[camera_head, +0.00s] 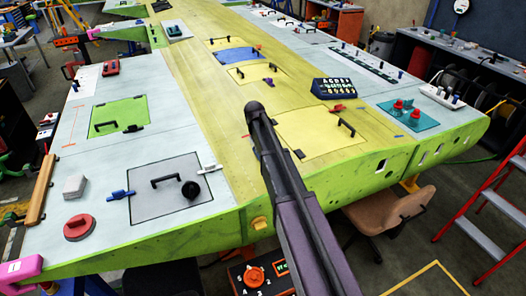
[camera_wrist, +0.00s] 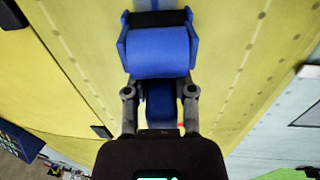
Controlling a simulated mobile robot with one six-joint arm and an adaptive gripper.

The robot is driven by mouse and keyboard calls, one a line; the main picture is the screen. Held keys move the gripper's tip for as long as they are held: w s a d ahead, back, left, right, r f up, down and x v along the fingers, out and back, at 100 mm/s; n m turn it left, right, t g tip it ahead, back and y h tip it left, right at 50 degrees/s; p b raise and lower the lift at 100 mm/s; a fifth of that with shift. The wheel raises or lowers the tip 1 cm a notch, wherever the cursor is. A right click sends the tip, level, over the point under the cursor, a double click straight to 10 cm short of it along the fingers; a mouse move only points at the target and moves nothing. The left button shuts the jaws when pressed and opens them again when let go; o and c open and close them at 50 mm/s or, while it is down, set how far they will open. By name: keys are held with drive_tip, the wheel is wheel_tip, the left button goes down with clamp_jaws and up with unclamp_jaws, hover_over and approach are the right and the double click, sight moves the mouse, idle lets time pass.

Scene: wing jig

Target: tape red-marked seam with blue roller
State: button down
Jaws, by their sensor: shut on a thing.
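My gripper (camera_wrist: 160,94) is shut on the blue roller (camera_wrist: 158,52) in the wrist view. The roller's wide blue drum lies just beyond the fingers, with a dark strip at its far side, above the yellow wing skin. I cannot tell whether it touches the skin. In the head view, a thin red line with end ticks (camera_head: 75,127) runs along the pale left wing panel, left of the green square; it looks like the red-marked seam. My arm reaches over the yellow middle of the wing in the head view, and my gripper is not clearly seen there.
On the wing (camera_head: 195,90) are a grey hatch (camera_head: 165,205) with handle, a red round puck (camera_head: 79,228), a white block (camera_head: 74,186), a blue clamp-like tool (camera_head: 120,194) and a dark button box (camera_head: 332,88). A red stepladder (camera_head: 490,215) and brown chair (camera_head: 390,215) stand nearby.

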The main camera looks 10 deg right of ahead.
drive_tip(key=shift+w, duration=0.15)
drive_tip(key=shift+w+a, duration=0.2)
drive_tip(key=shift+w, duration=0.55)
drive_tip(key=shift+w+a, duration=0.15)
drive_tip(key=shift+w, duration=0.6)
drive_tip(key=shift+w+a, duration=0.2)
drive_tip(key=shift+w, duration=0.7)
drive_tip(key=shift+w+a, duration=0.2)
drive_tip(key=shift+w, duration=0.65)
drive_tip(key=shift+w, duration=0.1)
drive_tip(key=shift+w+a, duration=0.2)
drive_tip(key=shift+w, duration=0.55)
drive_tip(key=shift+w+a, duration=0.15)
drive_tip(key=shift+w, duration=0.6)
drive_tip(key=shift+w, duration=0.15)
drive_tip(key=shift+w+a, duration=0.2)
drive_tip(key=shift+w, duration=0.6)
drive_tip(key=shift+w+a, duration=0.15)
drive_tip(key=shift+w, duration=0.65)
drive_tip(key=shift+f, duration=0.15)
